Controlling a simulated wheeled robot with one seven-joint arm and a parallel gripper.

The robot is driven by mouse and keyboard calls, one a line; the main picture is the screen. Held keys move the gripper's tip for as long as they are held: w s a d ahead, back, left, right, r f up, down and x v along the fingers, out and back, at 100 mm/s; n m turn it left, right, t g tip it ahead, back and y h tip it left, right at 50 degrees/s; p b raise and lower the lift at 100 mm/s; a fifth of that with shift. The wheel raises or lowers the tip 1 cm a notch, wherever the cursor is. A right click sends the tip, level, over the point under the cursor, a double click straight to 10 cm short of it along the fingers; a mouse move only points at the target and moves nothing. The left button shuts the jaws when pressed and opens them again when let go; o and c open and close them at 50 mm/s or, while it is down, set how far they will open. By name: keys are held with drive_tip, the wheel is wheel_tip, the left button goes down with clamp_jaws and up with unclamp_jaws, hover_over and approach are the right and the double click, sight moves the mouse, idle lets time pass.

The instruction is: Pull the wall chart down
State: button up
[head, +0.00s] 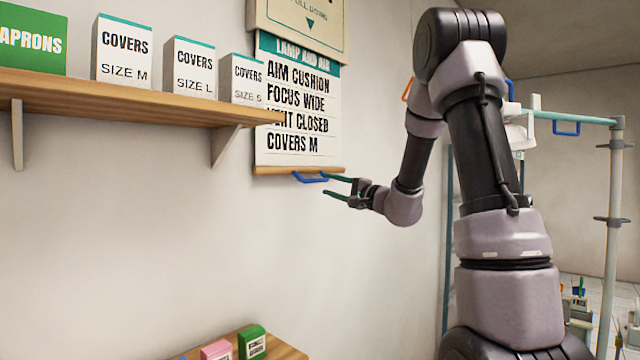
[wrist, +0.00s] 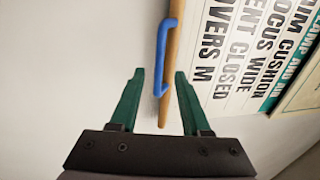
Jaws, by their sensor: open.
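The wall chart (head: 297,110) hangs on the wall, partly unrolled below a cream housing (head: 300,22). It reads LAMP AND AIR, AIM CUSHION, FOCUS WIDE, a partly hidden line ending CLOSED, and COVERS M. A wooden bar (head: 270,171) runs along its bottom edge, with a blue handle (head: 311,179) on it. My gripper (head: 336,187) is open and empty, its green fingers just right of the handle. In the wrist view the handle (wrist: 160,60) and bar (wrist: 170,90) lie beyond and between the open fingertips. I cannot tell whether they touch.
A wooden shelf (head: 130,97) with cover boxes and a green aprons box (head: 33,38) juts out left of the chart. Below, a low wooden surface (head: 285,350) holds small boxes. A rail frame (head: 612,200) stands at right. The wall under the chart is clear.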

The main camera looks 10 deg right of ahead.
drive_tip(key=shift+v, duration=2)
drive_tip(key=shift+a, duration=0.1)
drive_tip(key=s+a+f+n+g+h, duration=0.1)
drive_tip(key=s+a+n+g, duration=0.35)
drive_tip(key=s, duration=0.65)
drive_tip(key=s+a+f+n+g, duration=0.1)
drive_tip(key=s+a+n+g, duration=0.1)
drive_tip(key=s+a+g, duration=0.7)
drive_tip(key=s+d+f+t+h, duration=0.2)
drive_tip(key=s+d+t+h, duration=0.2)
drive_tip(key=s+d+h, duration=0.4)
drive_tip(key=s+d, duration=0.3)
drive_tip(key=d, duration=0.2)
drive_tip(key=shift+h, duration=0.4)
drive_tip(key=shift+a, duration=0.15)
idle(1.5)
